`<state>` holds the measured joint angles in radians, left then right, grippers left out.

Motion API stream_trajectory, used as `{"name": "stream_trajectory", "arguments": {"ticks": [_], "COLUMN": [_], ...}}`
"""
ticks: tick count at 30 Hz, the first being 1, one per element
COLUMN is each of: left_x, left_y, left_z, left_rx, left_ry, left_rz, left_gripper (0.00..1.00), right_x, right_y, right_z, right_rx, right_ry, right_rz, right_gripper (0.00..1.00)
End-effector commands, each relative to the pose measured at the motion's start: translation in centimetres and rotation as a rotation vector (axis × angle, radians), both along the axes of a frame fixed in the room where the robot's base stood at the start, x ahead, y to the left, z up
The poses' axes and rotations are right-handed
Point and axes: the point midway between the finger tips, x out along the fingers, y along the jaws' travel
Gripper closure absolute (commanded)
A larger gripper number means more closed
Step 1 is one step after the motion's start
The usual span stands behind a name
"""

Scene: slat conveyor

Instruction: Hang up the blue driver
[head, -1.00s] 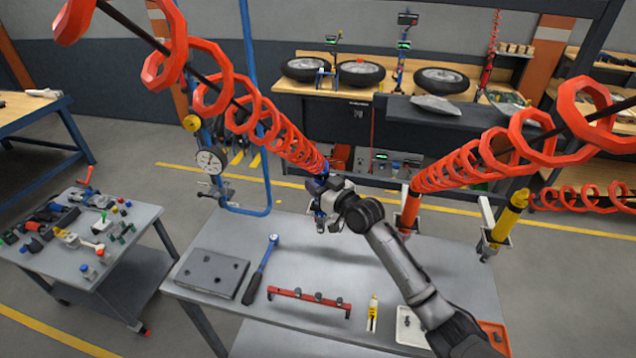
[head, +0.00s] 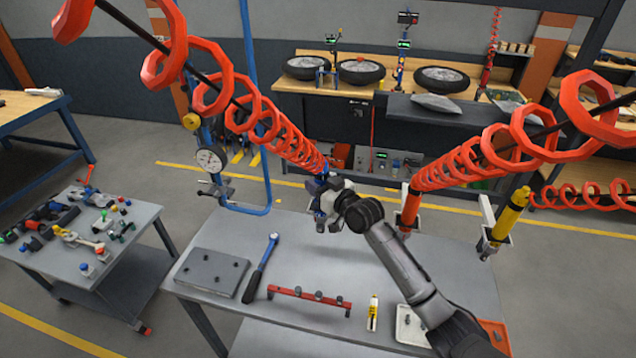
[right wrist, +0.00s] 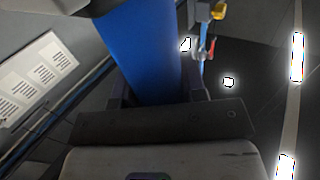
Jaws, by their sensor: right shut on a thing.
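The blue driver (head: 319,188) hangs at the lower end of a red coiled hose, above the far edge of the grey workbench. My right gripper (head: 325,205) is shut on it; the gripper and arm hide part of the driver. In the right wrist view the driver's blue body (right wrist: 140,50) fills the space between the fingers (right wrist: 155,100). The driver looks roughly upright in the head view. I cannot make out a holder for it, or whether it touches one. My left gripper is not in view.
A red driver (head: 410,208) and a yellow driver (head: 508,218) stand in holders to the right. The workbench (head: 370,268) carries a grey plate (head: 212,272), a torque wrench (head: 262,268) and a red bar (head: 308,296). A dial gauge (head: 210,160) hangs left.

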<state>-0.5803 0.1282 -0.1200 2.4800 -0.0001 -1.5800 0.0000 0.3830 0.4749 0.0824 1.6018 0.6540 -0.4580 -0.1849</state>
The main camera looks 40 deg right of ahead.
Motion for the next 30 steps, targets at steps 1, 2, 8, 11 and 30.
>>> {"name": "stream_trajectory", "arguments": {"ticks": [1,2,8,11,30], "left_x": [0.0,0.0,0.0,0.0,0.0], "left_y": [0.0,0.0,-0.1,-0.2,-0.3], "left_z": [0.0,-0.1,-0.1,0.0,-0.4], "left_rx": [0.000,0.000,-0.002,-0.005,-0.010], "left_ry": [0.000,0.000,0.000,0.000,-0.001], "left_rz": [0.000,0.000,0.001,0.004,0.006], "left_gripper": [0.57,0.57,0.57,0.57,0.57], "right_x": [0.0,0.0,0.0,0.0,-3.7], "right_y": [0.0,0.0,0.0,0.0,-0.1], "right_z": [0.1,0.1,0.0,0.0,-0.4], "right_rx": [-0.001,-0.001,-0.001,0.000,-0.003], "right_ry": [-0.004,-0.004,-0.003,-0.002,0.002], "right_rz": [0.000,0.000,0.000,0.000,0.000], "right_gripper": [0.97,0.97,0.50,0.41,0.32]}}
